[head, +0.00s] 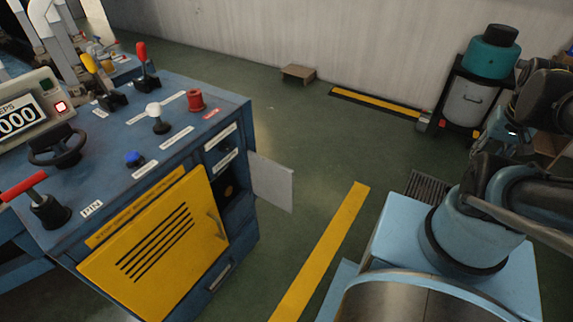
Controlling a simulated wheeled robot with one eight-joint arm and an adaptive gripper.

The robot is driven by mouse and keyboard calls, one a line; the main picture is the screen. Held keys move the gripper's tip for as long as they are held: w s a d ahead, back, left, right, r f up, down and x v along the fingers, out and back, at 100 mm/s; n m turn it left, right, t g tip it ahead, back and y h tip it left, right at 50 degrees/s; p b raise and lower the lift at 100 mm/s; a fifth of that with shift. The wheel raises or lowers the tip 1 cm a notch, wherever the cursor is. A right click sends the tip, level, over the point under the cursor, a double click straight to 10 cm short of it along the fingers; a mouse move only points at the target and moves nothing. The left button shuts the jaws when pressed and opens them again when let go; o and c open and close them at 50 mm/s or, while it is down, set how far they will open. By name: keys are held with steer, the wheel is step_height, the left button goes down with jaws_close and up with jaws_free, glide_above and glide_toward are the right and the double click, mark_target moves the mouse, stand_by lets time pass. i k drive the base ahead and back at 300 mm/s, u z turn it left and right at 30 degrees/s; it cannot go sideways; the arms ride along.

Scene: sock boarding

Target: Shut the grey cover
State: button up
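The grey cover (271,182) is a small flat panel at the right front edge of the blue console (90,213). It stands open, swung outward to the right over the floor. Beside it, the console front shows a dark recess (229,188) with a round orange-brown part inside. My arm is at the right of the head view, well apart from the cover. I cannot make out my gripper's fingers in this view.
A yellow slotted door (160,250) with a handle is left of the recess; I cannot tell whether it is fully closed. Levers, knobs and a handwheel (57,146) stand on the console top. Green floor with a yellow stripe (322,250) is clear between console and my base.

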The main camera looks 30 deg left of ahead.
mark_target(271, 181)
steer(key=i, duration=1.85)
steer(key=u, duration=4.25)
